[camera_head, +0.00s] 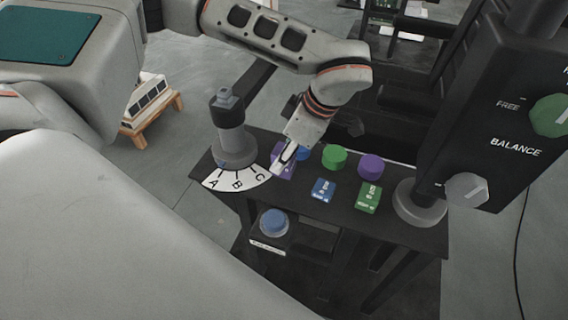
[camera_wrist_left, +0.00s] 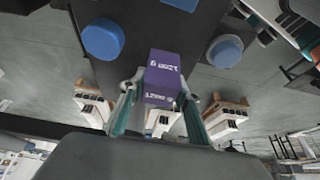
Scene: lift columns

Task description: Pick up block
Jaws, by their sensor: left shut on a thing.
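A purple block (camera_head: 279,168) is at the back left of the row on the black table (camera_head: 340,222). It also shows in the left wrist view (camera_wrist_left: 162,72), with white lettering on its faces. My left gripper (camera_head: 289,155) reaches down onto it, and in the left wrist view the fingers (camera_wrist_left: 158,100) are shut on its sides. I cannot tell whether the block touches the table. A blue block (camera_head: 323,190) and a green block (camera_head: 368,198) stand to its right. My right gripper is in neither view.
Behind the blocks are blue (camera_head: 304,153), green (camera_head: 334,156) and purple (camera_head: 371,166) round pieces. A grey post with an A-B-C dial (camera_head: 237,180) stands left. A blue knob (camera_head: 274,221) sits lower in front. A dark column with a BALANCE panel (camera_head: 500,130) rises at right.

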